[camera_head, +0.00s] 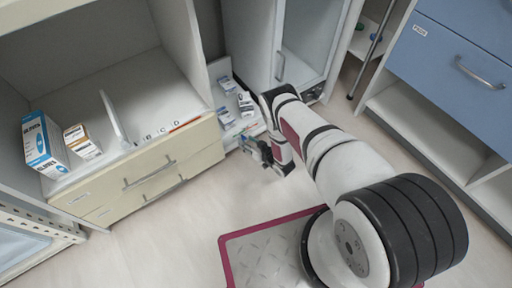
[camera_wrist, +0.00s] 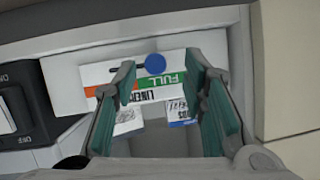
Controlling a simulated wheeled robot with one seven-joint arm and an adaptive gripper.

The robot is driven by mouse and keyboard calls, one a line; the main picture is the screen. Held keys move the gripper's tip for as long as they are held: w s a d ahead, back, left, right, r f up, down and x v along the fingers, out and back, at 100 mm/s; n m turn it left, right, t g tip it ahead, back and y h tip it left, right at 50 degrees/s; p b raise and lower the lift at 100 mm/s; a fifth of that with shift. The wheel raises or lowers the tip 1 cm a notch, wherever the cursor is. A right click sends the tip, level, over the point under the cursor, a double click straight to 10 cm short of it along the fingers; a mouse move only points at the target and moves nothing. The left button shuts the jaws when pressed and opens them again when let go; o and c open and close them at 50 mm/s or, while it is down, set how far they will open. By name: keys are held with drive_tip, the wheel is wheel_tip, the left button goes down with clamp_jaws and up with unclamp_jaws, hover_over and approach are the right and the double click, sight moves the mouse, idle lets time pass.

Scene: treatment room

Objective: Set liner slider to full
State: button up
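In the wrist view, the liner slider's round blue knob (camera_wrist: 155,64) sits at the right part of a short dark slot. Its white label plate (camera_wrist: 100,76) carries upside-down text, with "FULL" on green at the right, an orange strip at the left and "LINER" partly readable. My gripper (camera_wrist: 161,76) is open, its two green-padded fingers on either side of the label in the picture. Nothing is seen held, and I cannot tell whether a finger touches the knob. In the head view, my gripper (camera_head: 270,158) is low beside the drawer unit; the slider cannot be made out there.
An ON/OFF rocker switch (camera_wrist: 6,116) is at the left of the wrist view. Small packets (camera_head: 228,84) lie in the narrow bay between the beige drawers (camera_head: 150,180) and the grey glass-doored cabinet (camera_head: 310,35). Blue drawers (camera_head: 465,60) stand at right. The front floor is open.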

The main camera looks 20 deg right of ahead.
drive_tip(key=v, duration=1)
drive_tip(key=shift+s, duration=0.2)
drive_tip(key=shift+s+d+r, duration=0.1)
